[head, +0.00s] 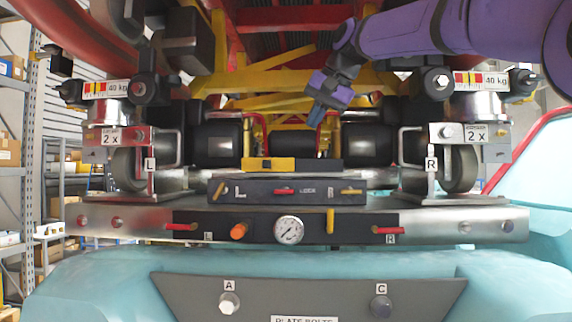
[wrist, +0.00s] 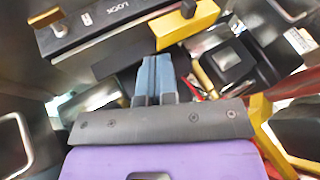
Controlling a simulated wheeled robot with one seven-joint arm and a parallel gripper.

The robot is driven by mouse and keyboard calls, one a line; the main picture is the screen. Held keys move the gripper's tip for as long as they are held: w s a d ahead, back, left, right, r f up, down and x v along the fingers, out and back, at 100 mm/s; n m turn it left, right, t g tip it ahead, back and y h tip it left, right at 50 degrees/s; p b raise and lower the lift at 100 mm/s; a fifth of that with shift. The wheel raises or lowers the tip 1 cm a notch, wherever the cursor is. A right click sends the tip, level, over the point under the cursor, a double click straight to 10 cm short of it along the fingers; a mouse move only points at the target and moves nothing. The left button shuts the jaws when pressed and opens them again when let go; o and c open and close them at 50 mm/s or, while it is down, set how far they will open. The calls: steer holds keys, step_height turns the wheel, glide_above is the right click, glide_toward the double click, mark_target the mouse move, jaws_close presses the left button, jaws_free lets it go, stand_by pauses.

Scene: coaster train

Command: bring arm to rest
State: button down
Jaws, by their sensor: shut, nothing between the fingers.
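My gripper (head: 320,112) hangs from my purple arm, right of centre in the head view, in front of the yellow beams. In the wrist view my gripper (wrist: 155,72) points up the picture, and its two blue fingers lie side by side, shut with nothing between them. It appears apart from the yellow-and-black block (head: 279,164) below it. That block also shows just beyond the fingertips in the wrist view (wrist: 187,25).
The dark lock panel (head: 262,192) sits below my gripper, on a metal beam with a gauge (head: 289,230) and red levers. Wheel assemblies marked L (head: 130,168) and R (head: 458,168) flank it. Yellow beams (head: 270,84) lie behind my gripper. Shelves (head: 42,180) stand at far left.

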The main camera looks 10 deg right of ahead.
steer(key=shift+s, duration=0.1)
steer(key=s+d+f+h, duration=0.1)
steer(key=s+d+f, duration=0.3)
steer(key=s+f, duration=0.6)
steer(key=s+d+f+n+h, duration=0.1)
steer(key=s+d+f+h, duration=0.1)
steer(key=s+f, duration=0.9)
steer(key=s+d+f+h, duration=0.1)
steer(key=s+d+f, duration=0.4)
steer(key=s+f, duration=0.5)
steer(key=shift+s+d+f+n+g, duration=0.15)
steer(key=shift+d+f+n+g, duration=0.2)
steer(key=shift+f, duration=0.45)
